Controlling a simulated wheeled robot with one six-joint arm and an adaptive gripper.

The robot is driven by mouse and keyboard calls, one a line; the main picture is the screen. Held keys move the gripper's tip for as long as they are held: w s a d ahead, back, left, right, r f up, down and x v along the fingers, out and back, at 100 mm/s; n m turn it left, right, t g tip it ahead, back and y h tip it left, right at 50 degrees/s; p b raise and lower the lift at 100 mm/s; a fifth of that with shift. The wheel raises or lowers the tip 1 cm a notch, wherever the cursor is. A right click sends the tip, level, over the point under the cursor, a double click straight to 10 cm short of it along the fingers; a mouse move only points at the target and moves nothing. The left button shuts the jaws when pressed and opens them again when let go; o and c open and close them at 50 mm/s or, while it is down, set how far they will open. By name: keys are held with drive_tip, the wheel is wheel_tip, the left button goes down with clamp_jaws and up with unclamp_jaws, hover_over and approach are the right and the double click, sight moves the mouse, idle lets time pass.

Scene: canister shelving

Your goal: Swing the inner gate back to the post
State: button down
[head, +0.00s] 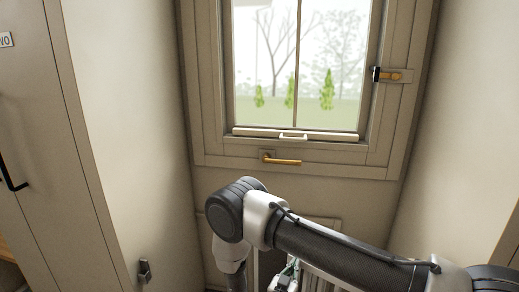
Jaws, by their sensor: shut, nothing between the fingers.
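No gate or post can be made out with certainty in the head view. A pale slatted piece (318,281) shows low in the middle, behind and below my arm; I cannot tell whether it is part of a gate. My arm comes in from the lower right, bends at a dark round joint and runs down out of the bottom edge. My gripper's fingertips are not visible; the arm and the frame's bottom edge hide that area.
A framed window (295,65) with a brass handle (280,159) and a side latch (390,76) fills the back wall. A tall cabinet (40,130) with a black handle (10,175) stands left. A small dark fitting (145,271) is on the left wall. Plain walls flank the narrow recess.

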drive_tip(key=shift+x, duration=2)
drive_tip(key=shift+x, duration=2)
drive_tip(key=shift+s+d, duration=0.1)
drive_tip(key=shift+d, duration=0.2)
drive_tip(key=shift+d+x, duration=0.15)
drive_tip(key=shift+x, duration=0.8)
drive_tip(key=shift+d+x, duration=0.15)
drive_tip(key=shift+x, duration=0.8)
drive_tip(key=shift+d, duration=0.1)
